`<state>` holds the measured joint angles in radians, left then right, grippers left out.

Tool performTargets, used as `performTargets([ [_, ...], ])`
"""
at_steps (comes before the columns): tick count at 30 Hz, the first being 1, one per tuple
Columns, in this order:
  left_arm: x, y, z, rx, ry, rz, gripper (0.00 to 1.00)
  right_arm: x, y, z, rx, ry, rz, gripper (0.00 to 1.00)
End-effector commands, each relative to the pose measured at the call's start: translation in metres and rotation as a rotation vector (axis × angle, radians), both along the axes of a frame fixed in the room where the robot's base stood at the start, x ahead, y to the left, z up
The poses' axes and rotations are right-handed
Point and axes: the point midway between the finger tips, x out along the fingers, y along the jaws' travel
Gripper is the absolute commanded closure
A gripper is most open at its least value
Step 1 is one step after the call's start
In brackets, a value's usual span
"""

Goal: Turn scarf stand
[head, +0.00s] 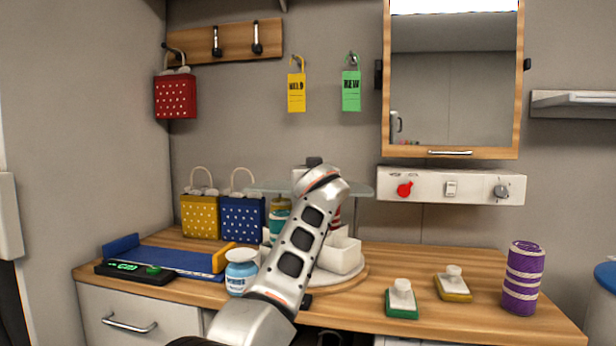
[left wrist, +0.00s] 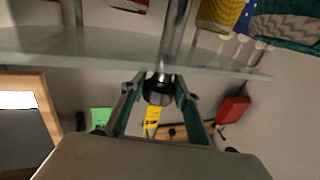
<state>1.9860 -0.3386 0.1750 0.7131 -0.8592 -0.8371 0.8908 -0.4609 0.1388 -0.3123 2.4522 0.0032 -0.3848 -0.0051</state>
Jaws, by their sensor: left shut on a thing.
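A teal rolled scarf (head: 276,222) and a red striped one (head: 336,217) show beside the arm. In the left wrist view, which is upside down, the stand's metal post (left wrist: 176,40) ends in a dark knob (left wrist: 158,97). My left gripper (left wrist: 156,86) is shut on this knob, beyond the glass shelf. In the head view its fingers are hidden by my arm. My right gripper is not in view.
A purple striped roll (head: 522,279) stands at the counter's right. Green (head: 402,300) and yellow (head: 453,285) stamp-like blocks lie nearer the stand. A white jar (head: 240,272), blue tray (head: 180,262) and yellow (head: 200,216) and blue (head: 242,218) bags are left. A mirror cabinet (head: 452,80) hangs above.

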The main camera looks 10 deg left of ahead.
Motion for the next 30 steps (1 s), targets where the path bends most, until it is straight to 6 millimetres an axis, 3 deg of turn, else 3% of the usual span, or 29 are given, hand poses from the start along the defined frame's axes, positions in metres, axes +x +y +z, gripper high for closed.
performTargets([
  [7, -0.001, 0.000, 0.006, -0.002, -0.009, -0.001, 1.00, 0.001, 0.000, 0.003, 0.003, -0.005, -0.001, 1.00],
  [8, -0.001, 0.000, 0.007, -0.002, -0.009, -0.001, 0.67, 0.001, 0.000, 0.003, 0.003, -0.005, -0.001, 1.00],
  [10, -0.001, 0.000, 0.006, -0.001, -0.009, -0.001, 0.52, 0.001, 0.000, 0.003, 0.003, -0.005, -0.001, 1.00],
  [22, 0.000, 0.000, 0.006, -0.001, -0.004, 0.000, 0.52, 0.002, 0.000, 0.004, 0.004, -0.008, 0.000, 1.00],
  [30, -0.001, 0.001, 0.049, 0.001, -0.007, 0.000, 0.52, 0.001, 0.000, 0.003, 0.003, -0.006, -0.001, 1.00],
])
